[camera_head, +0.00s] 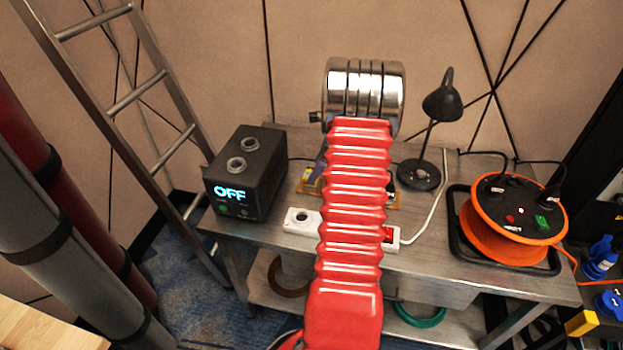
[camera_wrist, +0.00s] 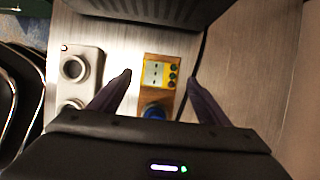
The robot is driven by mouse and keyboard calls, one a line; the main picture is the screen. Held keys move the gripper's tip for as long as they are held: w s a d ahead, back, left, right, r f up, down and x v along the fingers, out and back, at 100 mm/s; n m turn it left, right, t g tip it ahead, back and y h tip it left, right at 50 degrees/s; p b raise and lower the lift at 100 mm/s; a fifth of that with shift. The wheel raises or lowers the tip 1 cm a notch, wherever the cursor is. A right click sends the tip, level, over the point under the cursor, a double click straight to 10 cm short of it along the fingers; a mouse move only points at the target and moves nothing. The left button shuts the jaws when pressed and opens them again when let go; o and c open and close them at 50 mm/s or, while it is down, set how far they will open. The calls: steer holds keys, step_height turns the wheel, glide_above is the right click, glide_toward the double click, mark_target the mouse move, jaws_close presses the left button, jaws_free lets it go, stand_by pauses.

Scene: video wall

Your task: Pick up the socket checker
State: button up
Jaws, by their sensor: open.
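The socket checker appears to be the small yellow block (camera_wrist: 160,72) with a pale face, dark marks and several dark round spots. In the head view a yellow piece (camera_head: 312,179) shows at the left edge of my red arm, which hides most of that spot. My gripper (camera_wrist: 160,77) is open and empty. Its two dark fingers appear on either side of the yellow block with visible space at both sides. Whether they are down at its height I cannot tell.
A white power strip (camera_head: 301,221) lies along the bench front; it also shows in the wrist view (camera_wrist: 82,70). A black box reading OFF (camera_head: 243,175) stands left, a black lamp (camera_head: 419,174) behind right, an orange cable reel (camera_head: 511,213) at the right end.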

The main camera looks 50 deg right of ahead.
steer(key=shift+x, duration=1.95)
steer(key=shift+c, duration=0.4)
steer(key=c, duration=1.2)
steer(key=shift+r, duration=0.1)
step_height(320, 180, up, 10)
steer(key=shift+f, duration=0.1)
